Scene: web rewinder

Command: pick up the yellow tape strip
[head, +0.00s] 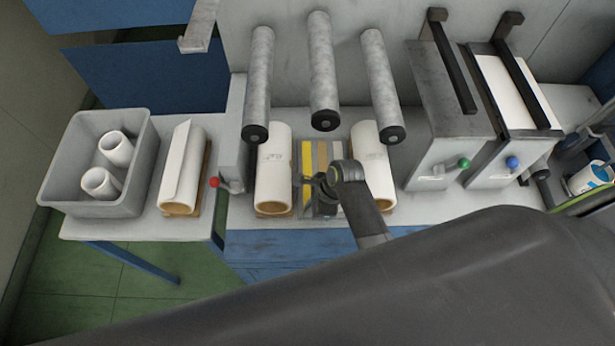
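The yellow tape strip (307,158) lies at the left of a row of strips on a small holder, between two white rolls on the grey bench. Tan and grey strips lie beside it. My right gripper (312,184) is over the near part of this holder, close to the near end of the yellow strip. It hides part of the holder and strips. The gripper is small and dark here, so I cannot tell its finger opening or whether it touches the strip. My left gripper is not in view.
White rolls (273,170) and (374,160) flank the holder closely. Three grey rollers (322,70) jut out above it. A grey bin (70,185) with two small rolls and another white roll (182,165) stand at left. Boxes with green (464,163) and blue (513,163) knobs stand at right.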

